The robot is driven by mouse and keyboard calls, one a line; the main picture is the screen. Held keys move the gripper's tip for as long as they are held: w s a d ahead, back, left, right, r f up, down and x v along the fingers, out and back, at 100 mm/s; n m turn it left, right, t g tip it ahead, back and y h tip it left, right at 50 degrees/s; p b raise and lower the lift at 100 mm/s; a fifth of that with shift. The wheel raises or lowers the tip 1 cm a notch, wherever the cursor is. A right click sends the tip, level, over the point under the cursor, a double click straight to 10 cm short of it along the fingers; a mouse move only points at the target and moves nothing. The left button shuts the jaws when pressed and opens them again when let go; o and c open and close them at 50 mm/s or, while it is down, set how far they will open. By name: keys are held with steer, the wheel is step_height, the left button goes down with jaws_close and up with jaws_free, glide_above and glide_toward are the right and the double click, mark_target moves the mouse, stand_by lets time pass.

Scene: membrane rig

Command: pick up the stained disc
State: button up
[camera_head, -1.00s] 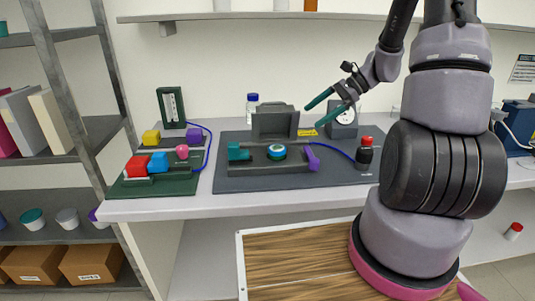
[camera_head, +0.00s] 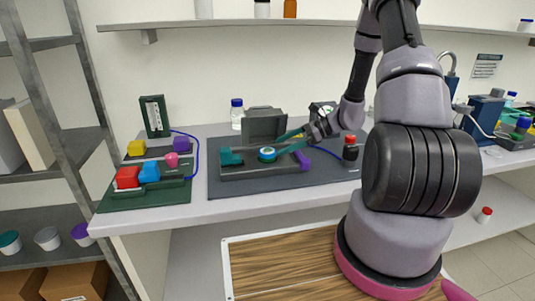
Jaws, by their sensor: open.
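The stained disc (camera_head: 267,154) is a small round piece, teal with a white ring and a blue middle. It sits in the low grey rig (camera_head: 238,173) on the dark mat. A teal block (camera_head: 230,156) is to its left and a purple lever (camera_head: 302,162) to its right. The rig's grey lid (camera_head: 265,125) stands raised behind it. My gripper (camera_head: 281,143) has teal fingers and is open. It reaches in from the right, with its fingertips just above and right of the disc. I cannot tell whether they touch it.
A red-capped dark bottle (camera_head: 350,152) stands right of the rig. A gauge is partly hidden behind my gripper. A blue-capped bottle (camera_head: 237,115) stands behind.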

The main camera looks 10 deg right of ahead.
mark_target(268, 151)
steer(key=x, duration=0.4)
steer(key=c, duration=1.3)
steer(key=shift+r, duration=0.1)
